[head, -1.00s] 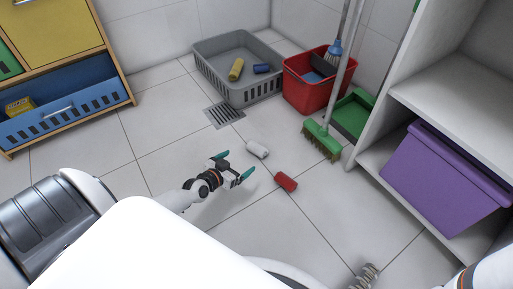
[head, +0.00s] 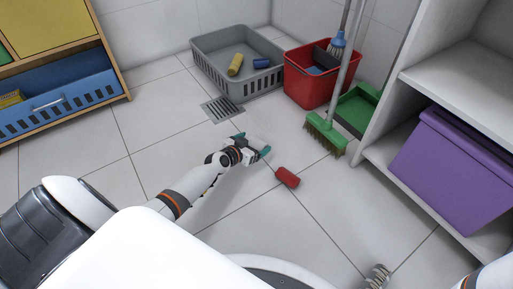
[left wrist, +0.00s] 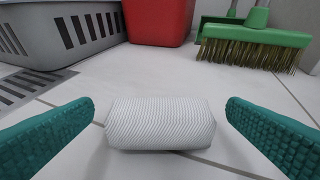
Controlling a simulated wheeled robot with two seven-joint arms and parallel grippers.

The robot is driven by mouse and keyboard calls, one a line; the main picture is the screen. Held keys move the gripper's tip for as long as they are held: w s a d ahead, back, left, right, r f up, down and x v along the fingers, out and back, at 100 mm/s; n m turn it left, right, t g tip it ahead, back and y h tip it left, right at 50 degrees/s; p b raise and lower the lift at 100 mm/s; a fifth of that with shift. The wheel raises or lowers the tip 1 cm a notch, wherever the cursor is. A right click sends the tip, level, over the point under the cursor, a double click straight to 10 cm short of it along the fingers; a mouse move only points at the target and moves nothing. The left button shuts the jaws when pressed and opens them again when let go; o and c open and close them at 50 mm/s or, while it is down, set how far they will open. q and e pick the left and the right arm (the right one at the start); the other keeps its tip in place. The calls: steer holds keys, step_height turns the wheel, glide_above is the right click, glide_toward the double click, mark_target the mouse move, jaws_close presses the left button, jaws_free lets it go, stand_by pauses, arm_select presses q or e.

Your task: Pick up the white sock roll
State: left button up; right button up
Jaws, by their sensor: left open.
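The white sock roll (left wrist: 160,122) lies on the tiled floor between the two teal fingers of my left gripper (left wrist: 160,130) in the left wrist view. The fingers are open, with a gap on both sides of the roll. In the head view my left gripper (head: 254,144) is low over the floor, and it mostly hides the white roll. A red sock roll (head: 287,177) lies on the floor just right of and nearer than the gripper.
A grey basket (head: 225,80) holds a yellow roll (head: 235,65) and a blue roll (head: 262,63). A red bucket (head: 308,88), a green broom (head: 325,133) and a shelf with a purple bin (head: 455,170) stand right. A floor drain (head: 222,109) lies behind the gripper.

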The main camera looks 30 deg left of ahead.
arm_select(q)
steer(key=c, duration=1.1)
